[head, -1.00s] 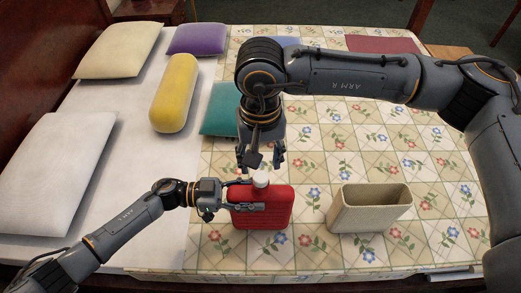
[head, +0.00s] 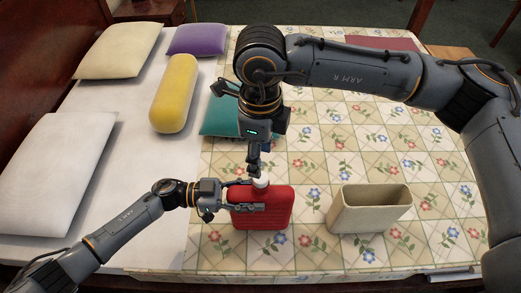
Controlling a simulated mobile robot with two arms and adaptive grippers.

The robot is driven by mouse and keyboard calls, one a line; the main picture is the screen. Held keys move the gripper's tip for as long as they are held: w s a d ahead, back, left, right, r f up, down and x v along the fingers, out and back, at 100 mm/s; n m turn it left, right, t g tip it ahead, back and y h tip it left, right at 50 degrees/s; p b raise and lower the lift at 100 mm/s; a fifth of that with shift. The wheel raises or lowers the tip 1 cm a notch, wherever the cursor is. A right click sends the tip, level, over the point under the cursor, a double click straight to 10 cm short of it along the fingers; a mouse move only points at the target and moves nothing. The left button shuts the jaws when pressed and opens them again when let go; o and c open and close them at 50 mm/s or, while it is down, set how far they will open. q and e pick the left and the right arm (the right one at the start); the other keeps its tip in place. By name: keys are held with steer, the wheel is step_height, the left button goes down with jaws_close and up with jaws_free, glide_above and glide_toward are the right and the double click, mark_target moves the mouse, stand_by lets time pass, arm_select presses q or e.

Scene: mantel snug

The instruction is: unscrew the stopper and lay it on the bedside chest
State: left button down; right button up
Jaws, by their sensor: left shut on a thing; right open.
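A red hot-water bottle (head: 270,214) stands on the flowered bedspread at the front middle of the bed. Its white stopper (head: 261,182) sits at the top. My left gripper (head: 246,197) is shut on the bottle near its neck, coming from the left. My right gripper (head: 257,172) is open and points down just above the stopper; its fingers overlap in this view, so I cannot tell whether they touch it. A dark wooden piece (head: 150,11) at the back left, beside the bed's head, looks like the bedside chest; only part shows.
An open beige holder (head: 370,211) stands right of the bottle. A yellow bolster (head: 174,94), a teal cushion (head: 220,118), a purple pillow (head: 196,40) and pale pillows (head: 57,172) lie on the left and back. The bedspread (head: 340,120) is mostly clear on the right.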

mark_target(261, 180)
steer(key=m, duration=0.5)
steer(key=shift+r, duration=0.1)
steer(key=shift+f, duration=3.9)
jaws_close()
steer(key=n, duration=0.9)
steer(key=shift+r, duration=0.25)
steer(key=shift+r, duration=0.9)
